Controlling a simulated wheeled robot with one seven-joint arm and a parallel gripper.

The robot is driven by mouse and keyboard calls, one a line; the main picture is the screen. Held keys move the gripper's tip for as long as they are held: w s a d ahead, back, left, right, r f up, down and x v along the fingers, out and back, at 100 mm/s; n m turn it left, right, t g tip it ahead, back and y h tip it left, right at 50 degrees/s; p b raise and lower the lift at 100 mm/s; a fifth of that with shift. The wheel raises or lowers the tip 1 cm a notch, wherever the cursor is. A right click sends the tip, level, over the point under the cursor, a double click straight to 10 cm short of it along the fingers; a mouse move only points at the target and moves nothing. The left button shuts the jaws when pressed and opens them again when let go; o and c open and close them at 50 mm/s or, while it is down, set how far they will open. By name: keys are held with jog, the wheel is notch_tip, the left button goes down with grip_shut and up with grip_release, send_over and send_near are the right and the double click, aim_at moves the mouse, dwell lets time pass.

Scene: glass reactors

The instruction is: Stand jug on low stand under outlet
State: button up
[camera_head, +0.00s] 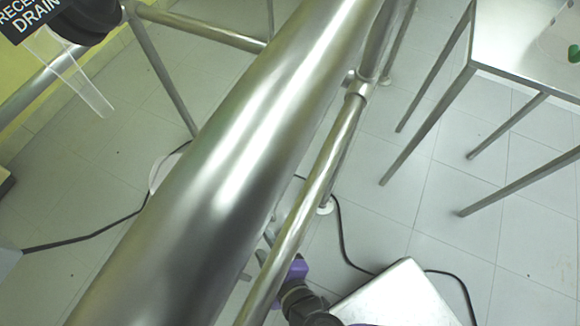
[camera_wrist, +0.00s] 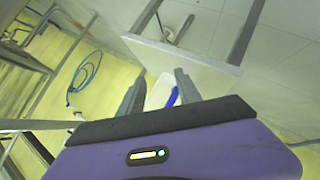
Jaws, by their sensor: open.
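My gripper (camera_wrist: 160,78) is open, its two grey fingers apart in the wrist view. A white object with a blue strip (camera_wrist: 172,97) shows between and beyond the fingers; it may be the jug, but its shape is mostly hidden. I cannot tell whether the fingers touch it. In the head view my gripper (camera_head: 264,247) is partly hidden behind a thin metal rail. A clear outlet spout (camera_head: 82,80) hangs at the upper left below a drain label. A pale round thing (camera_head: 160,172) is half hidden behind the big pipe; I cannot tell if it is the low stand.
A thick metal tube (camera_head: 220,170) blocks the middle of the head view. A steel table (camera_head: 510,50) stands at the upper right. A pale flat-topped box (camera_head: 400,298) lies at the bottom, with black cables on the tiled floor. A pale board (camera_wrist: 190,58) shows beyond my fingers.

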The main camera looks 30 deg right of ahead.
jog(key=s+d+r+m+g+y, duration=0.1)
jog(key=s+d+r+m+y, duration=0.15)
jog(key=s+d, duration=0.55)
jog(key=s+d+r+m+t+h, duration=0.1)
jog(key=s+d+r+m+t, duration=0.1)
jog(key=r, duration=0.6)
jog(key=s+d+r+m+t+h, duration=0.1)
jog(key=s+d+r+m+t, duration=0.1)
jog(key=d+r+m, duration=0.3)
notch_tip(320, 180, up, 4)
jog(key=shift+s+d+f+h, duration=0.1)
jog(key=shift+s+d+h, duration=0.2)
jog(key=shift+d, duration=0.5)
